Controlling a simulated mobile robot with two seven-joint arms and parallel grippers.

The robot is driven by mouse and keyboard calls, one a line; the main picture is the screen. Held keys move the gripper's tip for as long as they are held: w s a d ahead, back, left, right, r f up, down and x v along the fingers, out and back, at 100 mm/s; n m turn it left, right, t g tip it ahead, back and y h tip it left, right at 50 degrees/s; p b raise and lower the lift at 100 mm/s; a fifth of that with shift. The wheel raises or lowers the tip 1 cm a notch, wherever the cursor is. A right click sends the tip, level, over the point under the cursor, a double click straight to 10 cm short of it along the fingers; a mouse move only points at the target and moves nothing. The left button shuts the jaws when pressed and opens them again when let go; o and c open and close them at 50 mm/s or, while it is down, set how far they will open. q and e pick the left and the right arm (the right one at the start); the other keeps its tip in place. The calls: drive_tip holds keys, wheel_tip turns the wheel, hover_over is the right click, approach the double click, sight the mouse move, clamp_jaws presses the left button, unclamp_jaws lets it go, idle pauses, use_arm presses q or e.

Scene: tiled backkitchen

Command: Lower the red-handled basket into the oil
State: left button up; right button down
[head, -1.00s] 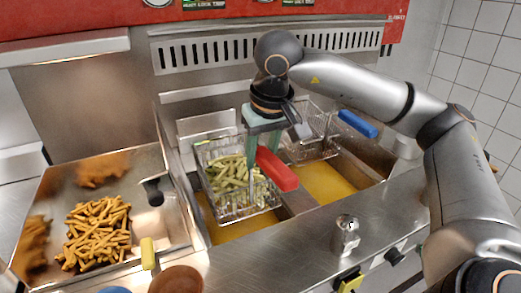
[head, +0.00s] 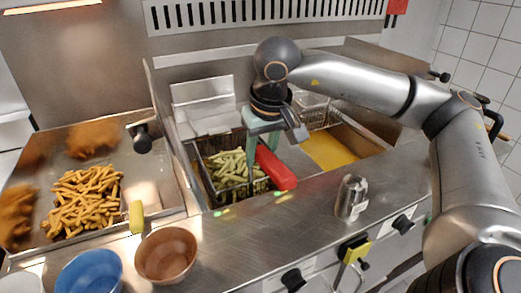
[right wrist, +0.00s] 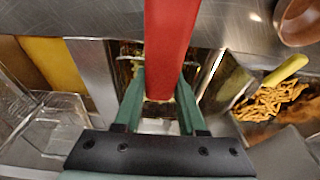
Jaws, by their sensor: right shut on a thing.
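The red-handled basket (head: 207,172) holds pale fries (head: 230,167) and sits low in the left fryer well, its rim near counter level. My right gripper (head: 262,146) points down from above and is shut on the red handle (head: 276,169). In the right wrist view the handle (right wrist: 170,45) runs between the green fingers (right wrist: 159,85). The oil in the left well is hidden by the basket and fries, so how deep they sit in it is unclear. My left gripper is out of view.
A second wire basket (head: 322,117) stands behind the right well's yellow oil (head: 330,150). Bowls (head: 165,253) stand at front left, beside a tray of browned fries (head: 85,200).

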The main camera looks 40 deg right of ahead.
wheel_tip(320, 180, down, 6)
drive_tip(key=b, duration=0.4)
drive_tip(key=shift+f+b, duration=0.35)
drive_tip(key=shift+b, duration=0.25)
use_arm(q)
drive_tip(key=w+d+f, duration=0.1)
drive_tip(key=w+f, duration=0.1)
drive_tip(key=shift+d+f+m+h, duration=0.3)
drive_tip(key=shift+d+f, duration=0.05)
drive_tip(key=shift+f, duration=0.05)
use_arm(e)
drive_tip(key=shift+f, duration=0.15)
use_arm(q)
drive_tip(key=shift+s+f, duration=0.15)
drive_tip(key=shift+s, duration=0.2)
